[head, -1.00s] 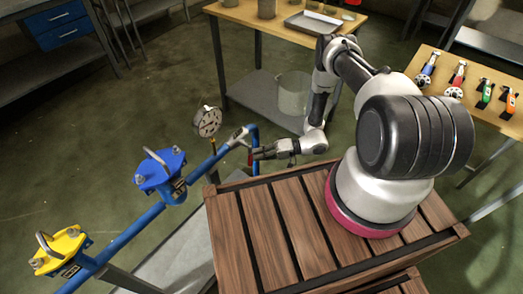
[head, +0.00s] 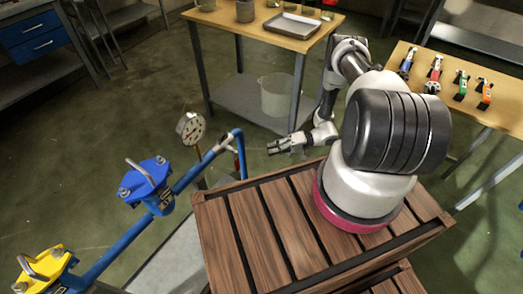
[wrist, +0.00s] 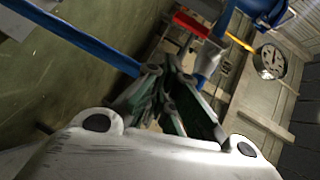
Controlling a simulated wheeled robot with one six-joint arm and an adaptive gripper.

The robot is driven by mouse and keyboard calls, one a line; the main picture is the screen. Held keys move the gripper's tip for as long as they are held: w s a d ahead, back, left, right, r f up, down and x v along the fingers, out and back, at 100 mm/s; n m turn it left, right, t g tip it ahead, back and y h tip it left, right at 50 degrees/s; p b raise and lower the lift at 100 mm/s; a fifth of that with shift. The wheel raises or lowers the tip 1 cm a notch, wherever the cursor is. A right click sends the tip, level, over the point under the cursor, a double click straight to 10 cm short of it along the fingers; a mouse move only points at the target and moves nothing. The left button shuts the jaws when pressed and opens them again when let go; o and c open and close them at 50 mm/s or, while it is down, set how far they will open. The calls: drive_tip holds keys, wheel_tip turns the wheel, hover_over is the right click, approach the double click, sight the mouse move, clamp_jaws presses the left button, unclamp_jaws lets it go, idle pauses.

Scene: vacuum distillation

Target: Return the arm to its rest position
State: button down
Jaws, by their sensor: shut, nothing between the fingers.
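My gripper (head: 272,148) is shut and empty in the head view, at the end of my bent arm, above the floor just beyond the wooden deck. It points left toward the blue pipe (head: 240,160), with a visible gap between them. In the wrist view my gripper's fingers (wrist: 160,75) are together, with nothing held. The blue pipe (wrist: 85,42) crosses the upper left there, and a red handle (wrist: 191,24) shows beyond the fingertips.
A pressure gauge (head: 190,128) stands beside the pipe, with a blue valve (head: 146,181) and a yellow valve (head: 45,268) along it. A wooden table (head: 228,22) with a tray (head: 291,27) stands behind my arm. Another table (head: 432,93) at right holds several coloured tools.

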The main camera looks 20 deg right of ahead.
drive_tip(key=shift+d, duration=0.35)
drive_tip(key=s+f+m+g, duration=0.25)
drive_tip(key=s+m, duration=0.25)
drive_tip(key=s, duration=0.3)
drive_tip(key=s+d+r+g+h, duration=0.3)
drive_tip(key=r+g, duration=0.1)
drive_tip(key=r, duration=0.4)
drive_tip(key=s+d+r+h, duration=0.1)
drive_tip(key=d+r+h, duration=0.3)
drive_tip(key=r, duration=1.1)
drive_tip(key=s+d+r+h, duration=0.1)
drive_tip(key=d+r+h, duration=0.25)
drive_tip(key=r, duration=1.25)
drive_tip(key=s+a+r+n+t+h, duration=0.2)
drive_tip(key=s+r+t, duration=0.2)
drive_tip(key=r, duration=0.7)
drive_tip(key=s+a+r+n+t+h, duration=0.1)
drive_tip(key=s+r+n+t+h, duration=0.1)
drive_tip(key=r, duration=0.9)
drive_tip(key=s+t+h, duration=0.1)
drive_tip(key=s+t, duration=0.1)
drive_tip(key=s, duration=0.1)
drive_tip(key=shift+s+a+n, duration=0.15)
drive_tip(key=shift+a+n, duration=0.2)
drive_tip(key=shift+n, duration=0.05)
